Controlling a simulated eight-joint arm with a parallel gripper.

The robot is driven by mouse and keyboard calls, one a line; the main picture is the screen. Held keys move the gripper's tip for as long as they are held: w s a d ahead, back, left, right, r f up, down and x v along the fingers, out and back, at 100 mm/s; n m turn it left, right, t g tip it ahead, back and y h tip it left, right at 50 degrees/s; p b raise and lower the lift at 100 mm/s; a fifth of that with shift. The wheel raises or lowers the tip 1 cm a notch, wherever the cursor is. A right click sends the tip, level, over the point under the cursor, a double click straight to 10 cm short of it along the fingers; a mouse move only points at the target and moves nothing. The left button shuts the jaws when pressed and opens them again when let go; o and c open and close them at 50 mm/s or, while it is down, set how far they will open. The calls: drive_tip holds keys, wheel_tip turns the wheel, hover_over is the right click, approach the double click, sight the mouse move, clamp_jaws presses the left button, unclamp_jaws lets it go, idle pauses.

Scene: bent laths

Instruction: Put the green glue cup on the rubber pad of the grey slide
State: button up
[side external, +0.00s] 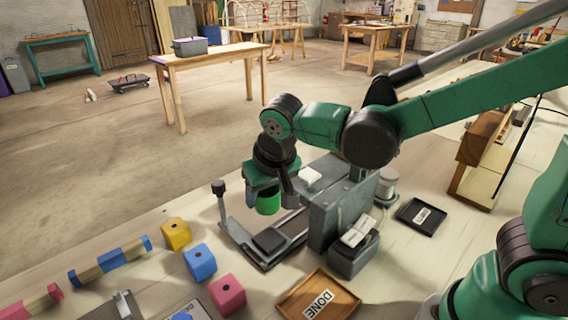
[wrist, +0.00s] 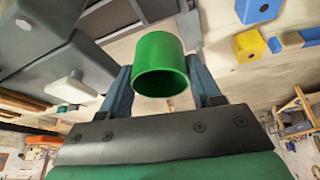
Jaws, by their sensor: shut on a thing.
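The green glue cup (side external: 268,202) is held between the fingers of my gripper (side external: 270,193) in the side view. In the wrist view the cup (wrist: 160,62) sits between the two blue-grey fingers (wrist: 161,84), its open rim towards the camera. The grey slide (side external: 246,246) lies on the bench below, beside a grey machine block. Its dark rubber pad (side external: 270,239) looks bare. The cup hangs above the slide's far part, apart from the pad.
The grey machine (side external: 342,205) stands close right of my gripper. A black-knobbed lever (side external: 219,190) rises left of the slide. Yellow (side external: 176,234), blue (side external: 199,262) and pink blocks (side external: 227,294) lie front left. A wooden DONE tray (side external: 318,298) and black tray (side external: 421,217) lie nearby.

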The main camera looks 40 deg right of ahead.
drive_tip(key=shift+f, duration=3.6)
drive_tip(key=o, duration=1.2)
drive_tip(key=shift+f, duration=0.1)
drive_tip(key=v, duration=1.2)
drive_tip(key=d, duration=0.2)
drive_tip(key=s+d+n+t+y, duration=0.1)
drive_tip(key=d, duration=0.2)
drive_tip(key=s+d+n+t, duration=0.1)
drive_tip(key=d, duration=0.1)
drive_tip(key=shift+s+d+f, duration=0.15)
drive_tip(key=shift+s+f, duration=0.1)
drive_tip(key=shift+f, duration=0.1)
drive_tip(key=shift+s+d+f+t+y, duration=0.15)
drive_tip(key=shift+d+t+y, duration=0.15)
drive_tip(key=shift+d+t, duration=0.15)
